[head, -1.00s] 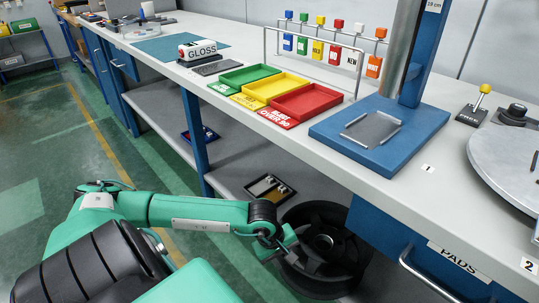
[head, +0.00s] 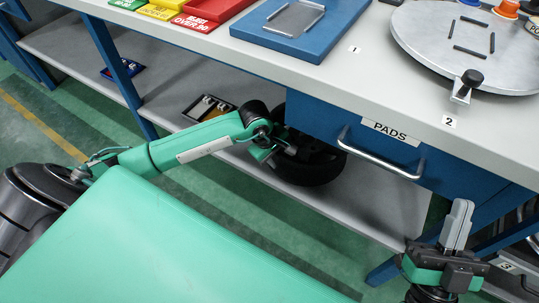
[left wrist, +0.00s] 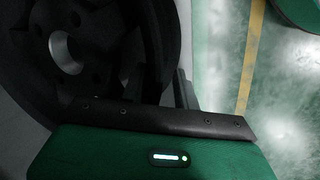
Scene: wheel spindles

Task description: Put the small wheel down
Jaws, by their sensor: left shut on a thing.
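The small wheel is black with a thick tyre (head: 318,168). In the head view it is below the drawer front at the lower shelf, partly hidden by my left arm and the bench. My left gripper (head: 284,150) is shut on its near left rim. In the left wrist view the wheel (left wrist: 110,25) fills the upper left, with its pale hub bore showing, and a dark finger (left wrist: 184,90) lies at its rim. I cannot tell whether the wheel touches the shelf. My right gripper (head: 457,222) points up at the lower right, away from the wheel; its finger gap is unclear.
The lower shelf (head: 225,150) runs under the bench, with a small dark tray (head: 208,108) left of the wheel. A blue drawer marked PADS (head: 390,133) with a protruding handle (head: 375,160) is above right. A blue bench leg (head: 118,75) stands left. Green floor is open in front.

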